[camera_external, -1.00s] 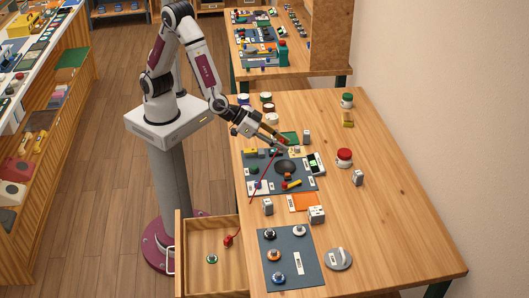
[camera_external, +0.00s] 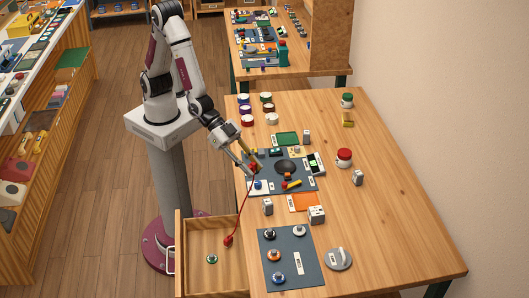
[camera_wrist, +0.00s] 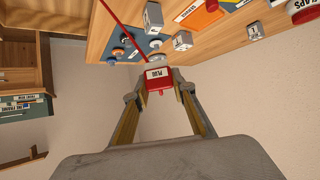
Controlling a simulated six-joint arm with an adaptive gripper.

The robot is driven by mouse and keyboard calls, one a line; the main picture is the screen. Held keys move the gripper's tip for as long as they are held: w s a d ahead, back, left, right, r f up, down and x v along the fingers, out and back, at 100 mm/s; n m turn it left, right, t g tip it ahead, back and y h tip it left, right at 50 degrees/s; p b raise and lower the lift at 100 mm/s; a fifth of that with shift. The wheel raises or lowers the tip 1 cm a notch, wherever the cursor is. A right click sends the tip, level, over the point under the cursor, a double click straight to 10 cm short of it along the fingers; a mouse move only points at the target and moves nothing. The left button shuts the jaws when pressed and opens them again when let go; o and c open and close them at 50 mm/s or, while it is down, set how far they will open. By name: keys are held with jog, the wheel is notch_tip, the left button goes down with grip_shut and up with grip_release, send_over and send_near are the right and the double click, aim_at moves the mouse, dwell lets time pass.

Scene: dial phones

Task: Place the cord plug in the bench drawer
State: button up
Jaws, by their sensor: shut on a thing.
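The red cord plug (camera_wrist: 160,80), with a white label reading PLUG, is held between the fingertips of my gripper (camera_wrist: 159,86) in the wrist view. In the external view my gripper (camera_external: 248,166) is shut on it above the left part of the dark mat. A thin red cord (camera_external: 241,208) runs from there down to a red end piece (camera_external: 228,241) inside the bench drawer. The bench drawer (camera_external: 195,227) is pulled open at the bench's front left, below and left of my gripper. A small green ring-shaped piece (camera_external: 212,259) lies on its floor.
The dark mat (camera_external: 262,185) bears several phone parts. A second dark mat (camera_external: 306,280) with round dials lies near the drawer's right side, with a grey disc (camera_external: 338,259) beside it. Small grey blocks (camera_external: 267,206) stand between the mats. The bench's right side is mostly clear.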

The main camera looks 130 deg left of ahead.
jog(key=w+d+f+m+g+h, duration=0.1)
jog(key=d+f+m+h, duration=0.1)
jog(key=d+f, duration=0.3)
jog(key=d+f+m+g+h, duration=0.1)
jog(key=d+f+m+h, duration=0.2)
jog(key=d, duration=1)
jog(key=w+d+f+m+g+h, duration=0.1)
jog(key=d+f+m+h, duration=0.1)
jog(key=d+f, duration=0.7)
jog(key=shift+w+f+m+h, duration=0.2)
jog(key=shift+w+m+h, duration=0.1)
jog(key=shift+m, duration=0.5)
send_over(211, 277)
jog(key=shift+f, duration=3.1)
jog(key=shift+f, duration=1.9)
jog(key=shift+f, duration=0.15)
jog(key=o, duration=1.1)
